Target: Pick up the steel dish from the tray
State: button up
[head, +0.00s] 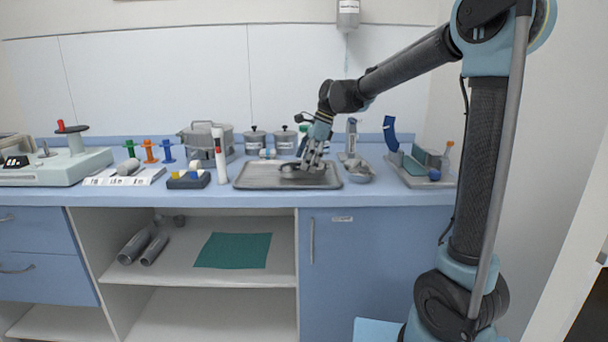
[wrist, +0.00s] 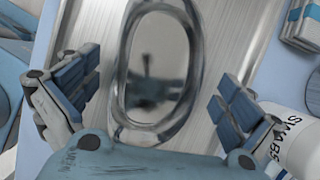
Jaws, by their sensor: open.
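The steel dish is a shiny oval with a raised rim; in the wrist view the dish (wrist: 187,95) lies on the metal tray, between my open fingers. In the head view the dish (head: 292,172) is partly hidden behind my gripper. The rectangular steel tray (head: 250,182) lies on the blue counter; its brushed surface also shows in the wrist view (wrist: 108,40). My gripper (head: 308,165) points down over the dish. In the wrist view my gripper (wrist: 157,92) has one finger on each side of the dish, apart from its rim.
A metal bowl (head: 358,171) stands just right of the tray. A white tube with a red band (head: 219,155) stands at its left. Lidded canisters (head: 256,142) and a steel pot (head: 205,138) stand behind. A jar marked SWABS (wrist: 296,140) is close to the right finger in the wrist view.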

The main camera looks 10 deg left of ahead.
jog(key=shift+f, duration=0.1)
jog(key=c, duration=1.2)
jog(key=shift+o, duration=0.2)
